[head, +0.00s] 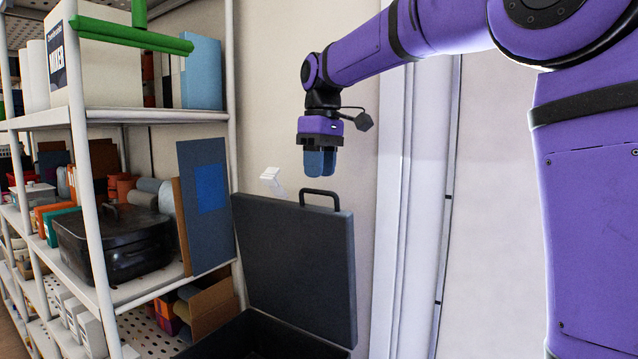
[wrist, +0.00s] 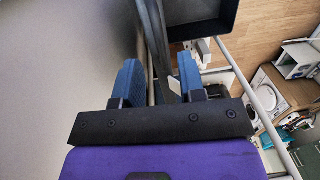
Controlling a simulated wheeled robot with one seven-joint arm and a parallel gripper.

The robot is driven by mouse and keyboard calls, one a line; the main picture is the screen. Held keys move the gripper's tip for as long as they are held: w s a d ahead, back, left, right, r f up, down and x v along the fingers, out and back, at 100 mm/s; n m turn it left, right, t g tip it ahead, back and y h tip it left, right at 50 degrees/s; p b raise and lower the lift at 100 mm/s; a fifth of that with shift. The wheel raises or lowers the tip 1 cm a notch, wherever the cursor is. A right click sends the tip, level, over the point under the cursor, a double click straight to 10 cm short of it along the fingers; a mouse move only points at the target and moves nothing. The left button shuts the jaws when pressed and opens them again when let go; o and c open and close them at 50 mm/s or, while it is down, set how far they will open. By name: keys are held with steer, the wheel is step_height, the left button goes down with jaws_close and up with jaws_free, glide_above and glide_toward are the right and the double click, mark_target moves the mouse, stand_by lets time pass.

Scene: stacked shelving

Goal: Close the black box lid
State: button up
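The black box stands open low in the head view, its base (head: 265,338) cut off by the bottom edge. Its dark lid (head: 295,262) is raised nearly upright, with a black handle (head: 320,193) on its top edge. My gripper (head: 320,170) points down just above the handle, with blue fingers apart from the lid in the picture. In the wrist view the two blue fingers of my gripper (wrist: 158,78) are spread. A dark open box part (wrist: 205,20) shows beyond them at the top. I see nothing clearly held.
A white shelving unit (head: 90,190) fills the left, with a black case (head: 115,240), a blue panel (head: 205,190) and several other goods. A plain wall and a white vertical post (head: 400,220) stand behind and right of the lid. My purple arm crosses the upper right.

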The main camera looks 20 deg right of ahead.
steer(key=shift+s+a+f, duration=0.1)
steer(key=shift+f, duration=1.6)
jaws_close()
